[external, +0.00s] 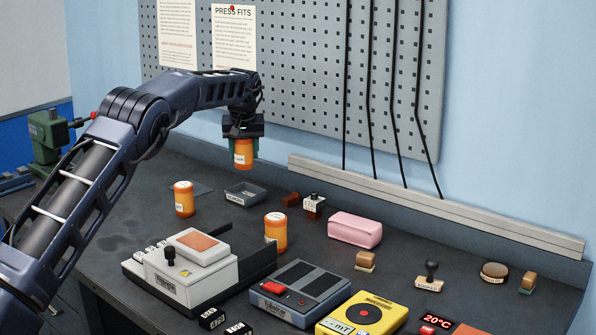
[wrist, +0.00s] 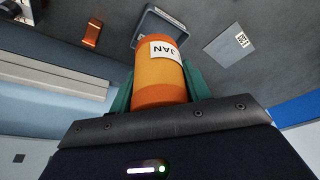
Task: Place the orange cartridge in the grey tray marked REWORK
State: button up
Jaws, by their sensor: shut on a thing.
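My gripper (external: 241,143) is shut on an orange cartridge (external: 243,154) and holds it upright in the air above the bench. In the wrist view the held cartridge (wrist: 161,68) has a white label reading JAN, and green fingers (wrist: 160,88) flank it. A small grey tray (external: 240,200) sits on the bench below the cartridge, with a label too small to read. The tray (wrist: 167,22) also shows in the wrist view, just beyond the cartridge and partly hidden by it. Two more orange cartridges (external: 184,199) (external: 276,231) stand on the bench.
A flat grey plate (wrist: 230,45) with a label lies beside the tray. A pink block (external: 355,230), instruments (external: 298,290) and a press-like device (external: 190,270) fill the front. A pegboard (external: 300,80) rises behind.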

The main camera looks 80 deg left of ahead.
aim_at(243, 143)
jog(key=shift+f, duration=3.65)
jog(key=shift+f, duration=0.6)
jog(key=o, duration=1.1)
jog(key=shift+r, duration=0.1)
jog(key=shift+r, duration=0.3)
jog(key=v, duration=1.1)
jog(key=shift+r, duration=0.1)
jog(key=shift+d+r, duration=0.2)
jog(key=shift+r, duration=0.35)
